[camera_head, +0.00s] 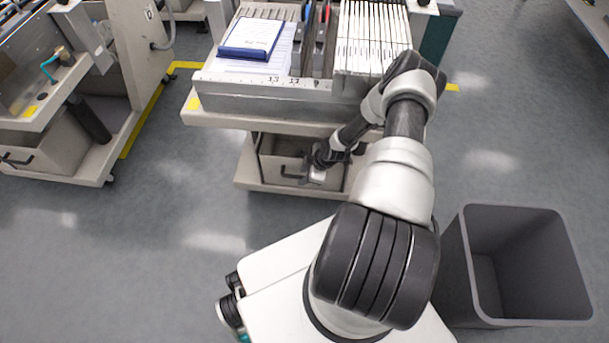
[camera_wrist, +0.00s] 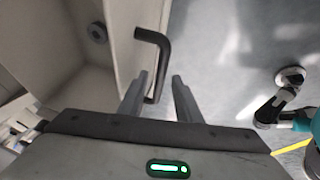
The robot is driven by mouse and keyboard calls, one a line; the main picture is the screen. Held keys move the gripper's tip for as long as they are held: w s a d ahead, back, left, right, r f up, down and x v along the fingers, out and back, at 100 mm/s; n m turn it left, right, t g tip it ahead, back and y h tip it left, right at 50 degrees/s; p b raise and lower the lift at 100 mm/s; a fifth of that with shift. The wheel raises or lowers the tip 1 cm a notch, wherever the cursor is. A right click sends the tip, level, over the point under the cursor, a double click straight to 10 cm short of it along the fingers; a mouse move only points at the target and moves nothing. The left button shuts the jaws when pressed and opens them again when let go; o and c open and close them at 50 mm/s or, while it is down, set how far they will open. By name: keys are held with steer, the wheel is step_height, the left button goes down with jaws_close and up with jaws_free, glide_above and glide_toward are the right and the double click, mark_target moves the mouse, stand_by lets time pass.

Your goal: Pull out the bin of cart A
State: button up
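A feeder trolley (camera_head: 262,104) stands in the middle of the head view; I cannot read a letter A on it. A grey open bin (camera_head: 278,162) sits on its low shelf, partly hidden by my arm. My gripper (camera_head: 317,175) is at the bin's front. In the wrist view, the bin's dark bent handle (camera_wrist: 164,60) sticks out from its front wall (camera_wrist: 122,48). My gripper (camera_wrist: 159,77) is open there, with one finger on each side of the handle bar. I cannot tell whether a finger touches it.
Another trolley (camera_head: 112,88) with its own handled bin (camera_head: 45,150) stands at the left. A tall grey waste bin (camera_head: 462,262) stands right of my base. A blue clipboard (camera_head: 249,38) lies on the middle trolley's top. The floor between the two trolleys is clear.

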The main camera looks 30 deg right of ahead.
jaws_close()
steer(key=shift+s, duration=0.1)
